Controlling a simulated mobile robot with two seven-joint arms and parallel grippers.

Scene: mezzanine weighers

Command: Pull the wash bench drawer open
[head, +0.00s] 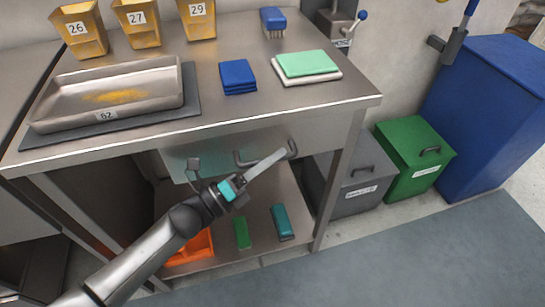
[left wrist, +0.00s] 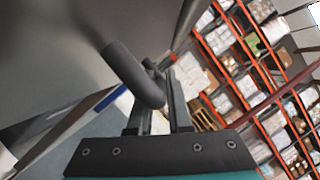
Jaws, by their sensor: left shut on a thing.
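The wash bench (head: 300,95) is a steel table with a drawer front (head: 182,163) under its top, partly hidden by my arm. A dark bar handle (head: 243,160) stands out from the drawer front. I cannot tell from these views whether the drawer stands slightly out. My right gripper is not in view.
A steel tray (head: 60,122), blue cloths (head: 237,76) and a green cloth (head: 306,63) lie on the bench. An orange crate (head: 200,246) and brushes (head: 282,222) are on the lower shelf. Grey (head: 358,180) and green bins (head: 413,155) stand right; floor in front is clear.

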